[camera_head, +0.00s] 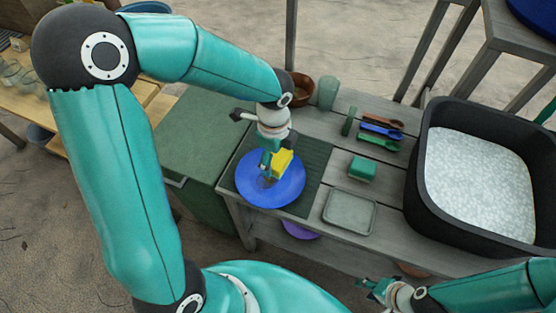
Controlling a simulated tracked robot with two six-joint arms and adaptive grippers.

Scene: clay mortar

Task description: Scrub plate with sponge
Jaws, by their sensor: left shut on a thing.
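A blue plate (285,192) lies on a dark green ribbed mat (318,160) on the grey wooden counter. A brownish smudge shows near the plate's middle, partly hidden. My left gripper (272,165) is over the plate, pointing down, and is shut on a yellow sponge (283,160). The sponge is above or against the plate's far half; I cannot tell whether it touches. My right gripper (372,288) is low at the front, off the counter and away from the plate. Its fingertips look spread apart.
A black tub (424,185) full of white foam stands at the right. A green block (361,168), a grey tray (349,212) and several coloured spoons (381,130) lie between it and the mat. A brown bowl (302,92) and a green jar (327,93) stand at the back.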

